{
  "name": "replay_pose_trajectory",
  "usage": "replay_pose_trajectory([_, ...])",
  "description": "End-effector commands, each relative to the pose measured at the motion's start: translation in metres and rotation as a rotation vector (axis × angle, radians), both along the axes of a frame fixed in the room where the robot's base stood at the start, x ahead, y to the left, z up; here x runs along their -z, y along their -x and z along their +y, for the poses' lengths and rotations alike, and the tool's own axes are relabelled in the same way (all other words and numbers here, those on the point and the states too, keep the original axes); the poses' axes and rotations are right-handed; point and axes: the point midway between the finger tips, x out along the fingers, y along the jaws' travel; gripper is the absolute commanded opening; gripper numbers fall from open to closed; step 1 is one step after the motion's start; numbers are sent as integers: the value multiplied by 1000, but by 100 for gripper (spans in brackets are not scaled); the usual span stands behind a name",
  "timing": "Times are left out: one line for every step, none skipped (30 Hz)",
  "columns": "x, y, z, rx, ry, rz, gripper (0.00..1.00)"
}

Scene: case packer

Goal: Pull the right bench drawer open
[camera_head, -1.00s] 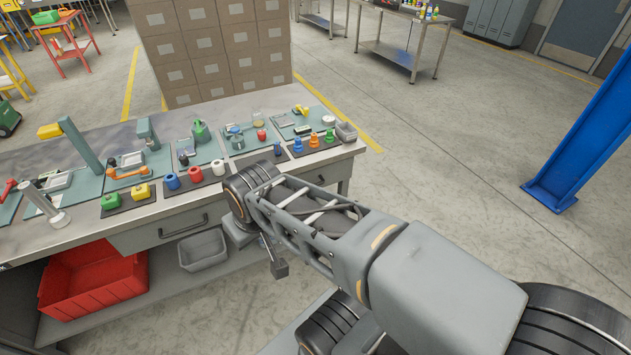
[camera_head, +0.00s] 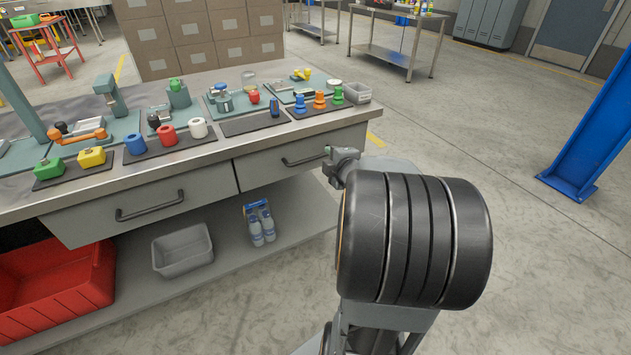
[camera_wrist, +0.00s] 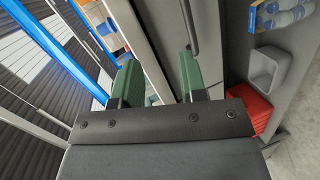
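The right bench drawer (camera_head: 265,168) looks shut, its grey front flush under the bench top. Its dark bar handle (camera_head: 305,160) is in the middle of the head view. My gripper (camera_head: 331,153) is just right of the handle, partly hidden by my own wrist. In the wrist view my gripper (camera_wrist: 158,78) has its two green fingers spread with an empty gap. A dark handle bar (camera_wrist: 191,25) shows beyond the right finger, outside the gap; I cannot tell if they touch.
The left drawer (camera_head: 85,217) is beside it, also shut. A lower shelf (camera_head: 290,215) holds bottles (camera_head: 262,225), a grey bin (camera_head: 183,250) and a red crate (camera_head: 50,285). Tools and coloured parts cover the bench top. A blue post (camera_head: 590,130) stands right; floor between is clear.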

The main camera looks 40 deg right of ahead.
Motion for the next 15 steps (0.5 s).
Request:
replay_pose_trajectory([25,3,-7,-32,35,-9,39])
replay_pose_trajectory([30,4,-9,-55,56,-14,39])
replay_pose_trajectory([36,6,-11,-83,83,-21,39])
replay_pose_trajectory([40,7,-12,-100,96,-27,39])
replay_pose_trajectory([44,8,-13,-117,111,-31,39])
replay_pose_trajectory([47,9,-14,-134,126,-38,39])
replay_pose_trajectory([49,9,-15,-146,135,-41,39])
replay_pose_trajectory([51,9,-15,-155,141,-43,39])
replay_pose_trajectory([53,8,-15,-165,149,-47,39])
replay_pose_trajectory([54,7,-16,-172,154,-50,39])
replay_pose_trajectory([54,5,-16,-175,157,-51,39])
replay_pose_trajectory([56,1,-17,-180,159,-52,39])
replay_pose_trajectory([57,-3,-17,-182,159,-52,39])
replay_pose_trajectory([58,-7,-17,-183,160,-53,39])
replay_pose_trajectory([59,-14,-18,-184,161,-52,39])
